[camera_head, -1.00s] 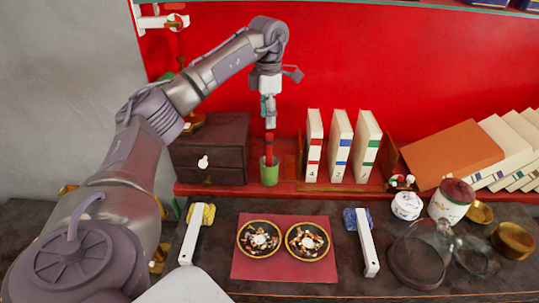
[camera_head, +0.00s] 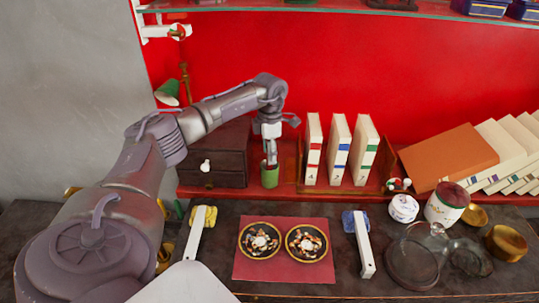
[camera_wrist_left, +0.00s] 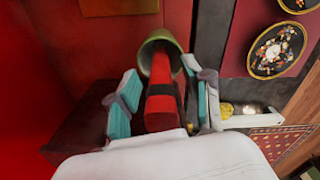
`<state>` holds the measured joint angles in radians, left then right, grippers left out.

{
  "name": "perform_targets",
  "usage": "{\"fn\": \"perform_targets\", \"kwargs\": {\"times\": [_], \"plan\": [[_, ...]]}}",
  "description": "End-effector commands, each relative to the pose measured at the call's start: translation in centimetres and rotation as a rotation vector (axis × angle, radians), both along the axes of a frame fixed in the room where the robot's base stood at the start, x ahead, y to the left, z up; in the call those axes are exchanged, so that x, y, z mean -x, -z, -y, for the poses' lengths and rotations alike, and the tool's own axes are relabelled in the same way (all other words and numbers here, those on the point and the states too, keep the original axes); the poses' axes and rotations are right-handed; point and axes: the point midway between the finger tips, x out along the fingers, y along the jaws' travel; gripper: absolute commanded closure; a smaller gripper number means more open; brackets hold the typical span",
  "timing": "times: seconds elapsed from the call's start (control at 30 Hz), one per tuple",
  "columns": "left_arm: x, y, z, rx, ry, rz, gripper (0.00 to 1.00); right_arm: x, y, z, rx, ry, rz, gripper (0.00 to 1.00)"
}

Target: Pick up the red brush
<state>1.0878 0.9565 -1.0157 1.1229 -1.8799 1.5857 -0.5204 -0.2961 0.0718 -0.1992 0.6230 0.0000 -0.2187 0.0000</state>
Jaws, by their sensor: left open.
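The red brush (camera_wrist_left: 161,105) stands in a green cup (camera_head: 269,177) on the red shelf in front of the red wall. In the head view my left gripper (camera_head: 270,160) points down just above the cup's rim and hides most of the brush. In the left wrist view the brush's red handle with a dark band lies between the teal finger pads of the left gripper (camera_wrist_left: 162,106). The fingers are open, with gaps on both sides of the handle. The green cup (camera_wrist_left: 161,48) surrounds the brush's far end. My right gripper is not in view.
A dark drawer box (camera_head: 218,160) stands left of the cup. Three upright white books (camera_head: 338,150) stand to its right. Below are a red mat (camera_head: 284,269) with two patterned dishes, and glass and china ware at the right. A glass shelf (camera_head: 330,11) runs above.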

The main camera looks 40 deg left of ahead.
Motion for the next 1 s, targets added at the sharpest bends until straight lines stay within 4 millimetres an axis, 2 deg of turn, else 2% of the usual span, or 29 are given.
{"fn": "perform_targets", "kwargs": {"times": [0.1,0.13,0.4,0.43,0.77,0.87,1.0], "plan": [[0.0,0.0,0.0,0.000,0.000,0.000,0.50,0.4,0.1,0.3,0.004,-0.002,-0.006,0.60],[0.0,0.0,0.0,0.001,0.000,0.001,0.53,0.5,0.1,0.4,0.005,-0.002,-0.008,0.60],[0.0,0.0,0.0,0.001,0.000,0.001,0.98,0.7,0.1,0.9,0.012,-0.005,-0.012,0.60],[0.0,0.0,0.0,0.001,0.000,0.001,1.00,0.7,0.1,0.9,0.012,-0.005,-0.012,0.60],[-0.1,-0.4,0.0,0.001,0.000,0.003,1.00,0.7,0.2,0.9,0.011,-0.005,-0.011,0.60],[-0.1,-1.5,0.0,0.001,0.000,0.005,1.00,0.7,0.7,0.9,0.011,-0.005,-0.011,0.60],[-0.2,-4.3,0.0,0.001,0.000,0.008,1.00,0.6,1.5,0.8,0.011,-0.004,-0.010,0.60]]}}
